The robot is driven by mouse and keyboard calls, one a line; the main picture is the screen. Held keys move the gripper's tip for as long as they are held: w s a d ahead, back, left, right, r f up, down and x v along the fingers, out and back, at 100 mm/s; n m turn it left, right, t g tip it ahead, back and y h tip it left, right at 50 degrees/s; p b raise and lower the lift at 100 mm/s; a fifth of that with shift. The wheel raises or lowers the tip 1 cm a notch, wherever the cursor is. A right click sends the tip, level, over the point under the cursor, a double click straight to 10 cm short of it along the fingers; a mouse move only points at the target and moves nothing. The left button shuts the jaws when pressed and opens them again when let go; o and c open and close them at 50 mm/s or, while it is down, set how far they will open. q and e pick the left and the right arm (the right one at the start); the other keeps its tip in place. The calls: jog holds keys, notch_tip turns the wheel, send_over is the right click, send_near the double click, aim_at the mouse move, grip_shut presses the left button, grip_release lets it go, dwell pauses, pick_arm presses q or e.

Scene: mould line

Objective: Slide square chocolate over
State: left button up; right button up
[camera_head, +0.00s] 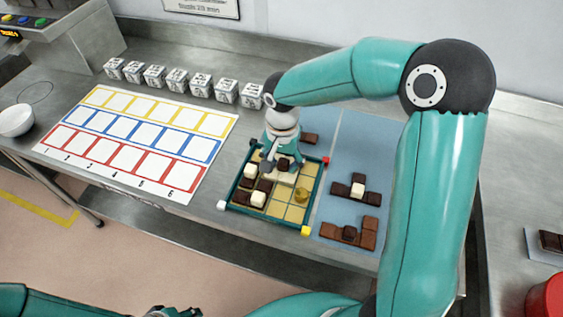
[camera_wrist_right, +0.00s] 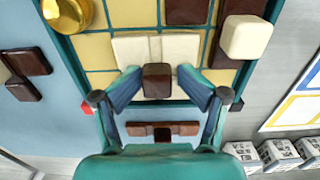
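A cream chocolate piece (camera_head: 280,178) lies inside the green-framed mould tray (camera_head: 268,222), with a dark square knob (camera_head: 283,163) at it. In the right wrist view the cream piece (camera_wrist_right: 155,48) shows two segments, and the dark knob (camera_wrist_right: 157,80) is between my fingertips. My left gripper (camera_head: 175,312) is only partly visible at the bottom edge.
Dark pieces with white knobs (camera_head: 257,199) and a golden knob (camera_head: 302,195) are in the tray; several front cells are bare. Brown pieces (camera_head: 349,236) lie on the blue mat (camera_head: 325,212) at right. A colour-framed card (camera_head: 140,133) and printed cubes (camera_head: 202,85) are at left.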

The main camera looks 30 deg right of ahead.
aim_at(282, 161)
jog(key=shift+w+d+r, duration=0.1)
jog(key=shift+r, duration=0.1)
dwell(0.3)
jog(key=shift+r, duration=0.3)
notch_tip(282, 161, up, 11)
dwell(0.6)
